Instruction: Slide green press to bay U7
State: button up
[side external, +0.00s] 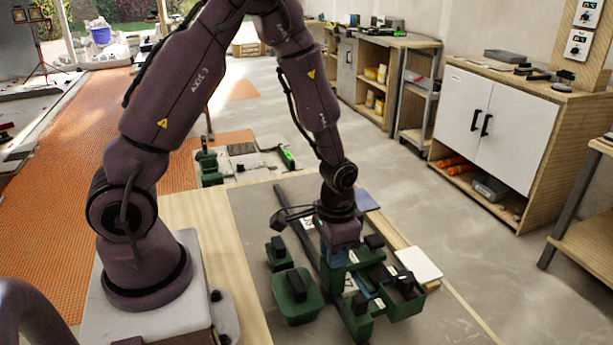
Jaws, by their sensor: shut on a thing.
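My gripper (333,256) points down at the work table, shut on a green piece that I take for the green press (346,262). The fingers and wrist hide much of it. The piece is among a cluster of green parts with black knobs and small white labels. The label text is too small to read, so I cannot tell which bay is U7, nor whether the piece touches the surface below.
Two separate green blocks with black handles, a small one (278,257) and a larger one (293,308), stand left of my gripper. A dark bar (291,216) runs close by. A white tile (419,264) lies to the right. The grey surface (255,215) is bare at the left.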

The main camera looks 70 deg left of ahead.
jog(key=o, duration=0.8)
jog(key=shift+r, duration=3.55)
jog(key=s+r+t, duration=0.2)
jog(key=s+r, duration=0.1)
jog(key=r, duration=0.3)
jog(key=s+d+r+t, duration=0.1)
jog(key=s+r, duration=0.3)
jog(key=r, duration=0.3)
jog(key=s+d+r+t, duration=0.1)
jog(key=s+r+t, duration=0.1)
jog(key=s+r, duration=0.2)
jog(key=shift+s+d+r+t, duration=0.1)
jog(key=shift+r+t, duration=0.05)
jog(key=shift+r, duration=0.45)
jog(key=shift+s+d+r+t, duration=0.1)
jog(key=shift+r+t, duration=0.05)
jog(key=shift+r, duration=0.45)
